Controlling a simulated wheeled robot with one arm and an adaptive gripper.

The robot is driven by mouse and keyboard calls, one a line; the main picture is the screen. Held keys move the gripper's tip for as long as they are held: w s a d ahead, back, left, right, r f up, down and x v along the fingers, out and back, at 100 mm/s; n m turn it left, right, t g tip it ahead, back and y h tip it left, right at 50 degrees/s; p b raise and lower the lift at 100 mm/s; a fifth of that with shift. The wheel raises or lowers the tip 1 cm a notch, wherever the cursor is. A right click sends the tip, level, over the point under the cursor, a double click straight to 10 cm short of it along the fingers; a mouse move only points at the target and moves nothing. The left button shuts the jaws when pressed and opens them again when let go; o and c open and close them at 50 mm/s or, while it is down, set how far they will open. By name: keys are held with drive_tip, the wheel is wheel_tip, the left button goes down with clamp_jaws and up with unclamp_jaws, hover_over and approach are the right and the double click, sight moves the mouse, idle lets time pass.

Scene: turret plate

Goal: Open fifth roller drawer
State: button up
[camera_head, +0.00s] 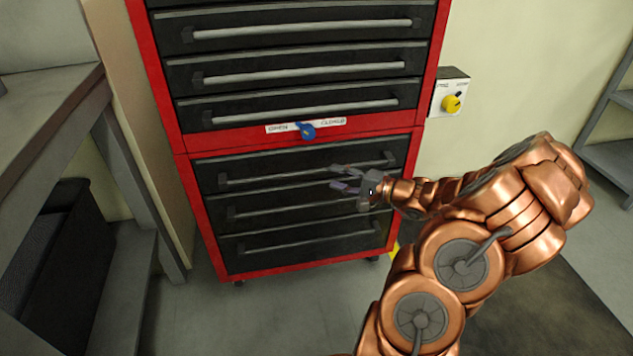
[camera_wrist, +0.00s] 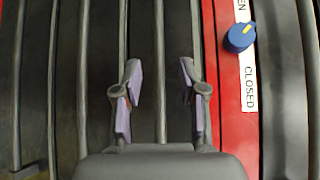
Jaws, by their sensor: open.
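A red roller cabinet (camera_head: 184,144) has black drawers with long grey bar handles, and all visible drawers look shut. Its lower section shows three drawers: an upper one with a handle (camera_head: 270,176), a middle one with a handle (camera_head: 270,209) and a bottom one with a handle (camera_head: 290,238). The cabinet's top is cut off, so I cannot confirm the drawer numbering. My gripper (camera_head: 339,177) is open and empty in front of the lower section, at the upper and middle drawers. In the wrist view, my gripper (camera_wrist: 159,78) has its fingers apart, with a grey bar running between them.
A blue knob (camera_head: 307,131) sits on an OPEN/CLOSED label above the lower drawers. A grey bench (camera_head: 60,110) stands close on the left. Grey floor (camera_head: 290,315) before the cabinet is clear.

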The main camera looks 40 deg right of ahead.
sight(319, 172)
drive_tip(key=shift+b+x, duration=0.5)
drive_tip(key=shift+x, duration=3.3)
drive_tip(key=shift+d+f, duration=0.1)
drive_tip(key=shift+d, duration=0.1)
clamp_jaws()
